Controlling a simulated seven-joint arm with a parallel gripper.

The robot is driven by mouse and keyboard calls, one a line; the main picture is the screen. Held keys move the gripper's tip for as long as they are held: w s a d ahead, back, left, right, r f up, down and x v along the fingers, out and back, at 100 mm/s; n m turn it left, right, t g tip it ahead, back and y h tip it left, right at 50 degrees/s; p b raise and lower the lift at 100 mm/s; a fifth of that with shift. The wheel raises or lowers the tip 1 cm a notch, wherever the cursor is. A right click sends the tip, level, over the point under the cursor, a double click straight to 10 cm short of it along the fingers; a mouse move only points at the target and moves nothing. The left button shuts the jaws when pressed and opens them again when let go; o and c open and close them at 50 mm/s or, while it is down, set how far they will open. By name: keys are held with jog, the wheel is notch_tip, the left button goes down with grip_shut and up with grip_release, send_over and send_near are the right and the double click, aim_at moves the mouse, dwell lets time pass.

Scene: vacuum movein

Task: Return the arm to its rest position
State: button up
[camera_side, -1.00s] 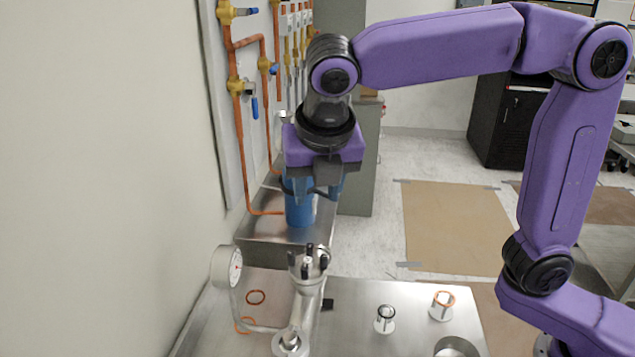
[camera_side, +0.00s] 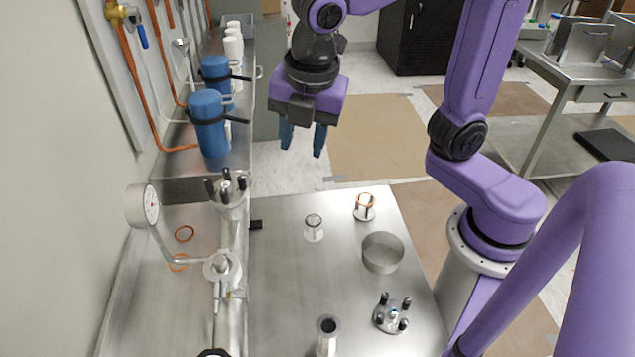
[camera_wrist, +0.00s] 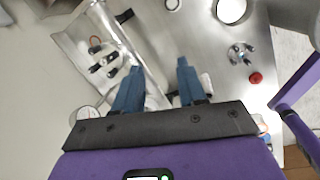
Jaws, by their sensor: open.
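My arm is purple, raised and bent at the elbow. My gripper (camera_side: 302,152) hangs with its blue fingers pointing down, apart and empty, above the far edge of the steel table in the side view. In the wrist view the gripper (camera_wrist: 160,68) also shows its two fingers spread with nothing between them. The fingers touch nothing that I can see. A steel fitting with black clamp knobs (camera_side: 229,190) stands to the left of and below the gripper.
A pressure gauge (camera_side: 143,204) stands at left by the wall. Blue canisters (camera_side: 208,124) stand behind it. The steel table (camera_side: 290,275) carries two small ringed stands, a round dish (camera_side: 383,254) and a black-knobbed flange (camera_side: 392,314). Its middle is mostly clear.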

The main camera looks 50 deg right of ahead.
jog(key=s+d+f+m+g, duration=0.1)
jog(key=s+d+f+m, duration=0.2)
jog(key=s+d+m, duration=0.2)
jog(key=s+d+f+m+g+y, duration=0.1)
jog(key=s+d+f+m, duration=0.3)
jog(key=s, duration=0.4)
jog(key=shift+s+d+f+m, duration=0.15)
jog(key=shift+s+d+m, duration=0.05)
jog(key=shift+d+m, duration=0.55)
